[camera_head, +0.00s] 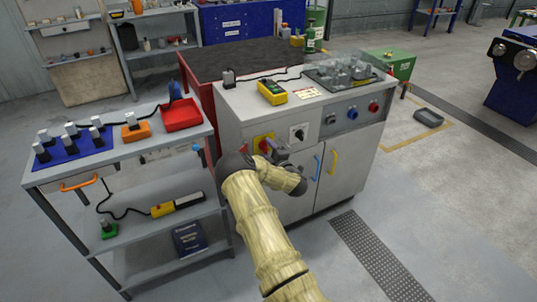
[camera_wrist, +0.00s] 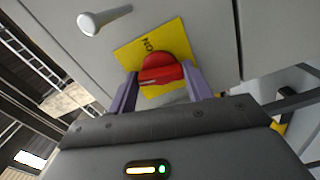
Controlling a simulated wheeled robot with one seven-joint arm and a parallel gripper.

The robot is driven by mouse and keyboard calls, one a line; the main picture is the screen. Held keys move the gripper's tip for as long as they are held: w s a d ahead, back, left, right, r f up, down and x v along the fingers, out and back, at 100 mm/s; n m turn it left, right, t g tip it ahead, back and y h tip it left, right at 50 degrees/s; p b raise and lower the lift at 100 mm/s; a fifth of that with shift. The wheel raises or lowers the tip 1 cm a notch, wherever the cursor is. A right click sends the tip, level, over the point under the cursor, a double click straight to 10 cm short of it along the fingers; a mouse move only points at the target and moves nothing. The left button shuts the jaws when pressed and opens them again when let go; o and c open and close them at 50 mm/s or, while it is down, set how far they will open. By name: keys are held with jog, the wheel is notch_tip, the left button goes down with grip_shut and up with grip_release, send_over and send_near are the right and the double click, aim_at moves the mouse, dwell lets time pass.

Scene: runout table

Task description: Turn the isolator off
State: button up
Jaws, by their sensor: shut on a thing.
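The isolator is a red rotary knob (camera_wrist: 160,72) on a yellow plate (camera_wrist: 128,55) on the front of the grey cabinet. In the wrist view the knob sits between the two fingers of my gripper (camera_wrist: 158,88), which is shut on it. Letters show on the yellow plate above the knob, tilted in this view. My arm and gripper hide most of the knob there.
A grey trolley (camera_head: 205,131) stands close on the left. Open floor lies to the right.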

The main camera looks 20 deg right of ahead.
jog(key=shift+a+f+n+b, duration=0.1)
jog(key=shift+n+b, duration=0.5)
jog(key=shift+n, duration=0.6)
jog(key=o, duration=1)
jog(key=shift+s+d+b, duration=0.2)
jog(key=shift+s+b, duration=0.05)
jog(key=shift+s, duration=4.1)
jog(key=shift+s+d+b, duration=0.15)
jog(key=shift+s+b, duration=0.05)
jog(key=shift+s, duration=4.15)
